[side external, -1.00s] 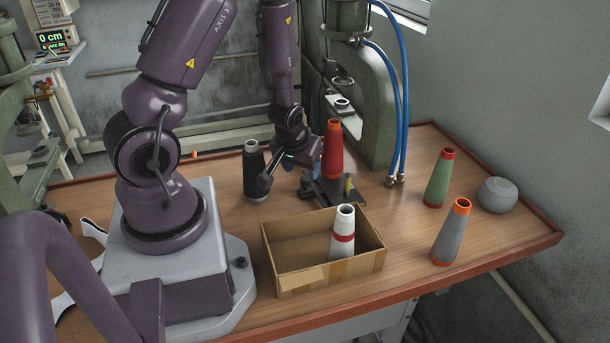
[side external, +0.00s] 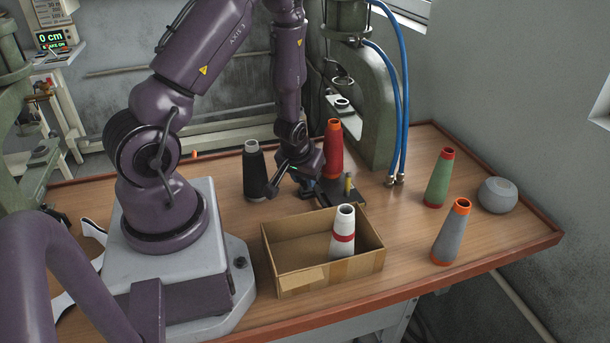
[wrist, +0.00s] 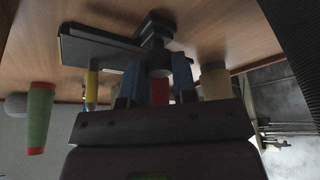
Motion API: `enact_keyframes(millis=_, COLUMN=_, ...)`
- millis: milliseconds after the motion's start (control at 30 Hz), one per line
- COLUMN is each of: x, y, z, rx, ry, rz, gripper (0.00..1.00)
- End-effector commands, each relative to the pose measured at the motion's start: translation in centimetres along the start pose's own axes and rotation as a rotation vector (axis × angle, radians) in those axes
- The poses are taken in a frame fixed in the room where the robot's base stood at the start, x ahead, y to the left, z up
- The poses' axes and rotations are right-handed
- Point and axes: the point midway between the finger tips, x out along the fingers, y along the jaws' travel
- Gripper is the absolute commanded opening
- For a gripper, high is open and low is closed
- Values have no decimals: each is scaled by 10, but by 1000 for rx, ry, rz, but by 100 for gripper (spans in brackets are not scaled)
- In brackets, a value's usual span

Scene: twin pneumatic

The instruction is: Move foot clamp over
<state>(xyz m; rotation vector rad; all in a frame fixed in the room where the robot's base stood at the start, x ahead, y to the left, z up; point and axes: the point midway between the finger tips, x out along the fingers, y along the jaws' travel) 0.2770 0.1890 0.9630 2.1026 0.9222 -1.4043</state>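A dark, flat assembly (side external: 334,190) with an upright yellow pin (side external: 348,184) sits on the table below the press; I take it to be the foot clamp. In the wrist view the dark clamp (wrist: 100,48) lies across the upper middle, with the yellow pin (wrist: 91,84) at left. My gripper (side external: 288,187) points down just left of it, partly hiding it. In the wrist view its blue-padded fingers (wrist: 157,66) stand apart on either side of a dark round part. A gap shows beside that part; contact is unclear.
A red cone (side external: 333,148) stands right behind my gripper, a black cone (side external: 254,172) to its left. A cardboard box (side external: 290,280) holding a white cone (side external: 343,230) is in front. Green (side external: 439,180) and grey (side external: 452,235) cones stand right.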

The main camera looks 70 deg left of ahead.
Motion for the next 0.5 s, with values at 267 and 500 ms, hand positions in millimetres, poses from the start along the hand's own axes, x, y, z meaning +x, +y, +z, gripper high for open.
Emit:
enact_keyframes(millis=267, x=8, y=20, z=-18, rx=3, ry=2, rz=0, gripper=0)
enact_keyframes(millis=500, x=10, y=25, z=-24, rx=1, ry=2, rz=2, gripper=0)
